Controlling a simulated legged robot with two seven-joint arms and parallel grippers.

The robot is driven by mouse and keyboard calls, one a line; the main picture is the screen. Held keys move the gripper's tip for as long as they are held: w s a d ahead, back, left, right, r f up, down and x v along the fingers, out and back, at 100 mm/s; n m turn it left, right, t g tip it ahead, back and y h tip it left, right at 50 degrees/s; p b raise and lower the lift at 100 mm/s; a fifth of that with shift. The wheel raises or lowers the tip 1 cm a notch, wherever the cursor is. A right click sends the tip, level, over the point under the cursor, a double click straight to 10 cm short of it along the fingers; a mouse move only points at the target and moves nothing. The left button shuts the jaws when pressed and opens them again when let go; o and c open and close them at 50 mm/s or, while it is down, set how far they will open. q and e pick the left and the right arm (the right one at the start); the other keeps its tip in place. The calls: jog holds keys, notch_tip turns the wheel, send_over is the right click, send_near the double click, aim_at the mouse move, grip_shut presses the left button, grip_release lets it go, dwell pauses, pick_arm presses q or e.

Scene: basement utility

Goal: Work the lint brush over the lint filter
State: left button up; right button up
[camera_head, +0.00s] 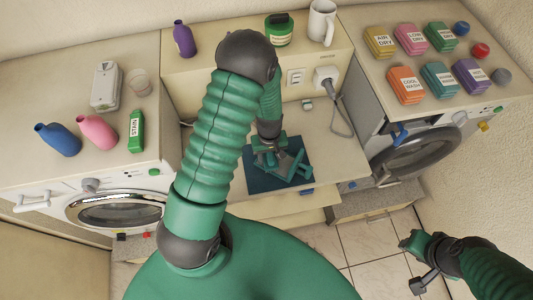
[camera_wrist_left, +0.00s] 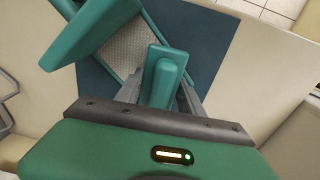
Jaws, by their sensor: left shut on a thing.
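My left gripper (camera_head: 272,160) reaches down over the dark blue mat (camera_head: 256,180) in the middle of the low bench. In the left wrist view, its grey fingers (camera_wrist_left: 160,95) are shut on the teal handle of the lint brush (camera_wrist_left: 163,72). The lint filter (camera_wrist_left: 124,45) lies on the mat with its grey mesh and teal frame beside and beyond the brush. In the head view the filter (camera_head: 297,168) is small and partly hidden by my gripper. The brush's bristles are hidden, so contact with the mesh cannot be told. My right gripper (camera_head: 413,264) hangs empty over the floor at lower right.
Washers (camera_head: 115,209) and (camera_head: 415,152) stand left and right of the bench. Bottles (camera_head: 97,131) and a stain box (camera_head: 136,130) are on the left top, labelled blocks (camera_head: 405,85) on the right top. A mug (camera_head: 321,22) and plug (camera_head: 326,78) are behind.

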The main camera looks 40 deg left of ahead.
pick_arm(q)
jog(key=shift+a, duration=1.2)
jog(key=shift+s+d, duration=0.1)
jog(key=shift+d, duration=0.55)
jog(key=shift+r, duration=0.1)
notch_tip(320, 180, up, 7)
jog(key=p, duration=0.6)
